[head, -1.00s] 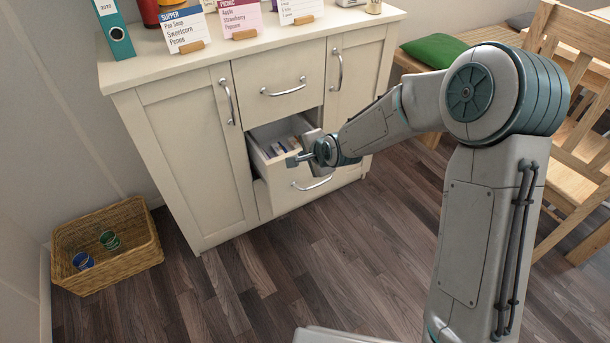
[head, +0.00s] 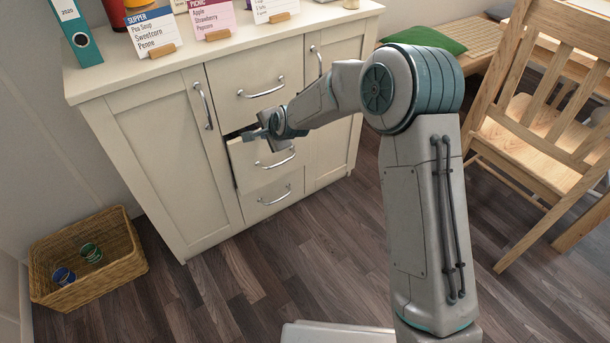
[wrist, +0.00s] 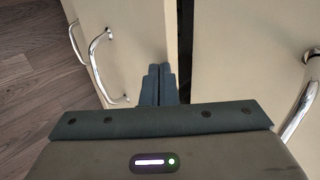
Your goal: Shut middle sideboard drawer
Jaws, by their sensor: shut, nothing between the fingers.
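The sideboard (head: 160,165) is cream with silver handles. Its middle drawer (head: 245,160) stands slightly out, with a dark gap along its top edge. My gripper (head: 252,134) is shut and empty at the upper part of that drawer's front, above its handle. In the wrist view the closed fingers (wrist: 159,82) lie over the middle drawer's front (wrist: 135,35), beside the dark gap. The drawer's handle (wrist: 92,60) is to their left. I cannot tell whether the fingertips press on the front. The drawer's inside is hidden.
The upper drawer (head: 245,85) and lower drawer (head: 272,203) look shut. Menu cards and a teal binder (head: 77,35) stand on top. A wicker basket (head: 85,260) with cups is on the floor at left. A wooden chair (head: 550,110) stands at right. The floor in front is clear.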

